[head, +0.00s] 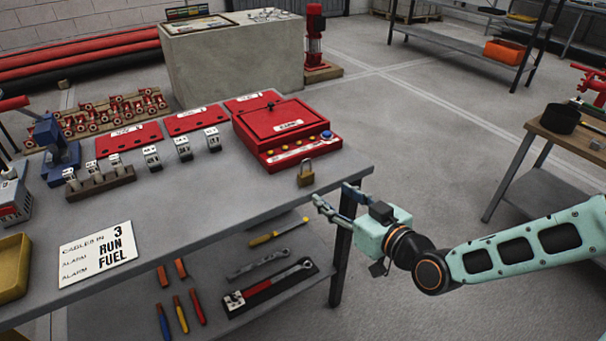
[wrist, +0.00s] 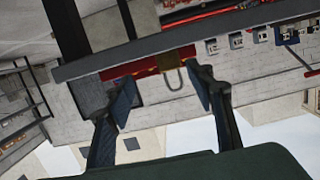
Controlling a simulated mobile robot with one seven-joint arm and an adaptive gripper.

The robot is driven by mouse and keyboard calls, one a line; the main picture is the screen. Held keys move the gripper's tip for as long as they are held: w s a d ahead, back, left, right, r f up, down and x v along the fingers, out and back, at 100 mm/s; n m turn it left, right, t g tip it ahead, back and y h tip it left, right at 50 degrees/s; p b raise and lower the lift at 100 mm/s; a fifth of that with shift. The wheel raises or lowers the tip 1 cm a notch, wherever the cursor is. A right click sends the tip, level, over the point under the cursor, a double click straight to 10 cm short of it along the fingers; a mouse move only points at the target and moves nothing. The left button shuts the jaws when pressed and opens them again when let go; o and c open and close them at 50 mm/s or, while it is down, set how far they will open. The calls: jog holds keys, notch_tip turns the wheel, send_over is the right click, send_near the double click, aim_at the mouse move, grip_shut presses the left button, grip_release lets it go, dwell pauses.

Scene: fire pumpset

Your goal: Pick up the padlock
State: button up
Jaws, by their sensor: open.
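The padlock (head: 305,178) is small and brass-coloured with a metal shackle. It stands on the grey workbench (head: 215,223) near its right front edge, just in front of the red control box (head: 287,121). My gripper (head: 333,195) is open and empty, just off the bench edge to the right of the padlock and apart from it. In the wrist view, which looks upside down, the padlock (wrist: 171,64) shows beyond and between the two spread fingers (wrist: 164,90), with its shackle pointing down in the picture.
A white sign card (head: 97,246) lies at the bench front. Tools, including a torque wrench (head: 268,287), lie on the lower shelf. Open floor (head: 430,150) separates the bench from a side table (head: 575,140).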

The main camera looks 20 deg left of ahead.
aim_at(307, 174)
jog(key=shift+y, duration=0.3)
jog(key=b+x, duration=0.1)
jog(key=x, duration=0.2)
jog(key=r+b+x, duration=0.1)
jog(key=b+x, duration=0.1)
jog(key=x, duration=0.1)
jog(key=a+b+x, duration=0.1)
jog(key=x, duration=0.2)
jog(key=shift+s+a+r, duration=0.2)
jog(key=shift+a, duration=0.05)
jog(key=shift+w+a, duration=0.3)
jog(key=c, duration=1.2)
jog(key=shift+c, duration=0.7)
jog(key=shift+r, duration=0.15)
